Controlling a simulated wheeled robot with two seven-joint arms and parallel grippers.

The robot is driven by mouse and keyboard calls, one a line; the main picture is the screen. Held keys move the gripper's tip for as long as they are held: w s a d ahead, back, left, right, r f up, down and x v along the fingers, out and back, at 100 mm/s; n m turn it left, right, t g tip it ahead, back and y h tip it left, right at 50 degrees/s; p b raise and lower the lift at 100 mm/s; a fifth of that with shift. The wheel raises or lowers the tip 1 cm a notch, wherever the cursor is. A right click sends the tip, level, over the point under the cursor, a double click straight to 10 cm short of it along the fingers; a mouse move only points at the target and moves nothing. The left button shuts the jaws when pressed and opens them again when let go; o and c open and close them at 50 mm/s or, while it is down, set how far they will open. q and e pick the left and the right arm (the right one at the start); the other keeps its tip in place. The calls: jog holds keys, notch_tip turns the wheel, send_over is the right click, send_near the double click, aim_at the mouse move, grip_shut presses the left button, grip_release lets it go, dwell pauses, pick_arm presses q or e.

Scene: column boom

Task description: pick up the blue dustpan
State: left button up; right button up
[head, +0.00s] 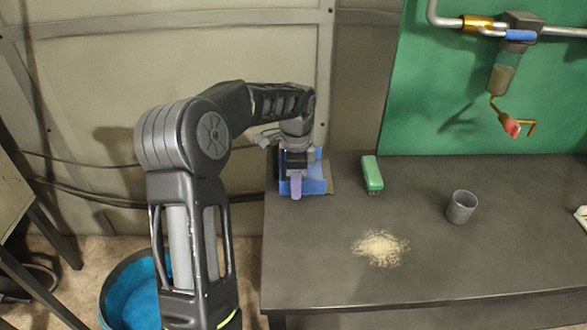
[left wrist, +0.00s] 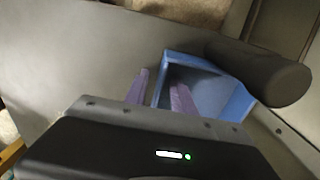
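The blue dustpan (head: 316,178) is at the far left corner of the dark table (head: 330,278), partly hidden by my left gripper (head: 296,186). In the left wrist view the dustpan (left wrist: 222,98) shows its hollow side, just beyond the purple fingers. My left gripper (left wrist: 160,92) is open there, its fingers apart. The dustpan's left edge shows between the fingers, and the right finger overlaps its inside. I cannot tell whether either finger touches it. My right gripper is in neither view.
A green brush (head: 372,174), a pile of pale crumbs (head: 380,247) and a grey cup (head: 461,207) are on the table. A bin with blue inside (head: 130,290) stands on the floor at left. A dark rounded thing (left wrist: 262,73) overlaps the dustpan in the wrist view.

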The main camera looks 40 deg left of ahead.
pick_arm(q)
jog(key=shift+c, duration=0.3)
grip_shut()
dwell(0.4)
dwell(1.1)
